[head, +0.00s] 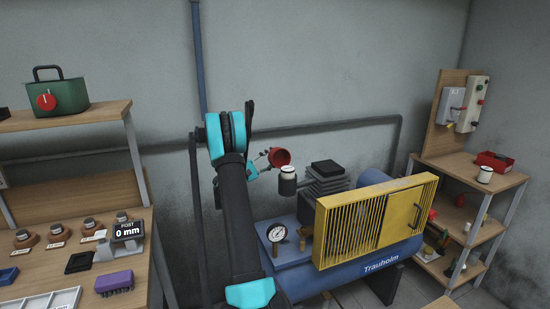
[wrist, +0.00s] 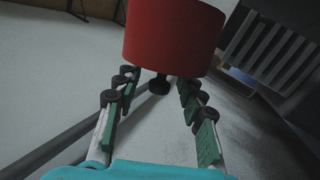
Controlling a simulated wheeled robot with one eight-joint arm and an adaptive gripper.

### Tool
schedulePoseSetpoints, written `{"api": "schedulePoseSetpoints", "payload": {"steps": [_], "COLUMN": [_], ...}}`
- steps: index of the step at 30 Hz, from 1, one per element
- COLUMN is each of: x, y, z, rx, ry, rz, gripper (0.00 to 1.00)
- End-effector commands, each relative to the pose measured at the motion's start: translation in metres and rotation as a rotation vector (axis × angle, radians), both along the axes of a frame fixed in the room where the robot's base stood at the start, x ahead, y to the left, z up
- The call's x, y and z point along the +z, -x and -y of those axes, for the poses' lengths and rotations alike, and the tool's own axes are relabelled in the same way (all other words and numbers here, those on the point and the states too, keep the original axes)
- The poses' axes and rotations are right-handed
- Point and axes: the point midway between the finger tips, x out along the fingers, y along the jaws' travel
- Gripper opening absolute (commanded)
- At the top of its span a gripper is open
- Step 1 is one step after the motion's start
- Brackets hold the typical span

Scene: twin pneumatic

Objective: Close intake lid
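The red lid (head: 279,157) stands tilted open just above and left of a small canister (head: 288,182) with a dark body and pale top on the compressor. Whether they are joined is hidden. In the wrist view the lid (wrist: 172,38) fills the upper middle, with a black knob (wrist: 158,85) on its near side. My gripper (head: 262,161) is just left of the lid. In the wrist view my gripper (wrist: 158,80) is open, its fingers apart on either side of the knob, with gaps visible on both sides.
The blue compressor tank (head: 375,265) carries a yellow slatted guard (head: 375,220), a gauge (head: 277,233) and a finned cylinder head (head: 325,183) beside the canister. A wall pipe (head: 330,125) runs behind. A workbench (head: 140,275) stands left and a shelf (head: 505,180) right.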

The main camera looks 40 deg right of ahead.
Motion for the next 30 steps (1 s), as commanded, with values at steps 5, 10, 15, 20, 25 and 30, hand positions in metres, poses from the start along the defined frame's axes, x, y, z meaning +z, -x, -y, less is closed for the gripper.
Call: {"api": "schedulePoseSetpoints", "payload": {"steps": [5,10,15,20,25,30], "x": [0.0009,0.0009,0.0007,0.0007,0.0006,0.0008], "y": [0.0006,0.0005,0.0005,0.0005,0.0006,0.0007], "z": [0.0021,0.002,0.0019,0.0019,0.0018,0.0024], "rx": [0.0,0.0,0.0,0.0,0.0,-0.001], "ry": [0.0,0.0,0.0,0.0,0.0,0.0], "rz": [0.0,0.0,0.0,0.0,0.0,0.004], "gripper": [0.4,0.35,0.14,0.0,0.0,0.0]}}
